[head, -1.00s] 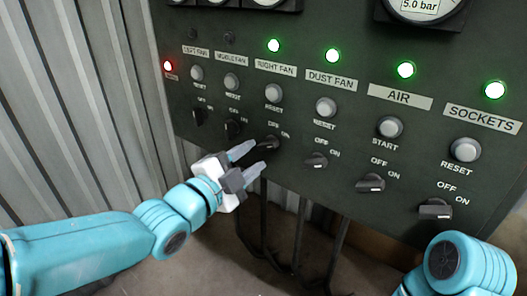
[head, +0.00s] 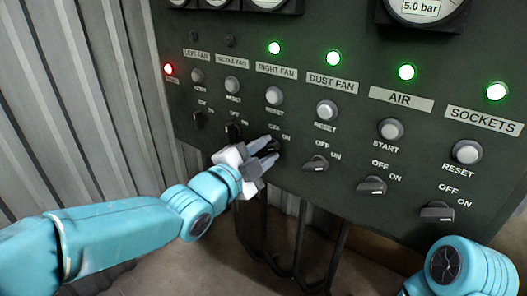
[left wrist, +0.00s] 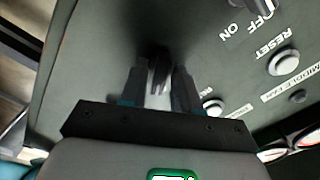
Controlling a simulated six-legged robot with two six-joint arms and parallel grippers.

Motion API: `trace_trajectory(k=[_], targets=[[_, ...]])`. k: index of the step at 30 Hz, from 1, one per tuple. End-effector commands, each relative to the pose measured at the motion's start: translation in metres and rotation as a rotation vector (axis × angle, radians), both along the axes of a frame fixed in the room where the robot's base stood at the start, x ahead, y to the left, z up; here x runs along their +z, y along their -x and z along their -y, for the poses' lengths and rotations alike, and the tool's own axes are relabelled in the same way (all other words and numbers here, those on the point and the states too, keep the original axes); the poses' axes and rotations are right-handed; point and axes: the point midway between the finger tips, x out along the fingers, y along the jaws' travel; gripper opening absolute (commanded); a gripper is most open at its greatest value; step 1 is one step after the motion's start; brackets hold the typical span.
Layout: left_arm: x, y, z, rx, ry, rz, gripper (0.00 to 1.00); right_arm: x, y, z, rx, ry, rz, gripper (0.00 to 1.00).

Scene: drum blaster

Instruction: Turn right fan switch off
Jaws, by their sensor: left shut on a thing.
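The right fan switch is a black rotary knob (head: 275,146) under the RIGHT FAN label (head: 276,70) on the dark panel, below its grey reset button (head: 274,96). The green lamp (head: 275,48) above that label is lit. My left gripper (head: 270,151) is at this knob, its fingers covering much of it. In the left wrist view the dark knob (left wrist: 158,72) sits between the two fingertips of my left gripper (left wrist: 157,80), which is shut on it. The knob's exact angle is hard to tell. My right gripper is out of view.
Other switches stand close by: the middle fan knob (head: 233,131) to the left and the dust fan knob (head: 315,165) to the right. The air knob (head: 371,186) and sockets knob (head: 437,211) are farther right. Cables (head: 291,235) hang below the panel.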

Motion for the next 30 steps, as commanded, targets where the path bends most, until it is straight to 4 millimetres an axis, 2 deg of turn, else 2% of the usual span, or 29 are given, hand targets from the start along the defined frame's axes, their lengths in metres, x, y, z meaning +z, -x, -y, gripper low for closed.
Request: trace_trajectory(k=[11, 30], targets=[[-0.0006, 0.0002, 0.0000, 0.000, 0.155, -0.112, 0.01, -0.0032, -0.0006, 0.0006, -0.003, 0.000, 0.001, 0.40], [0.0000, 0.0003, 0.0003, 0.001, 0.628, -0.457, 0.01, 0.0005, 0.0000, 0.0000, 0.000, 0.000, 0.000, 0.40]])
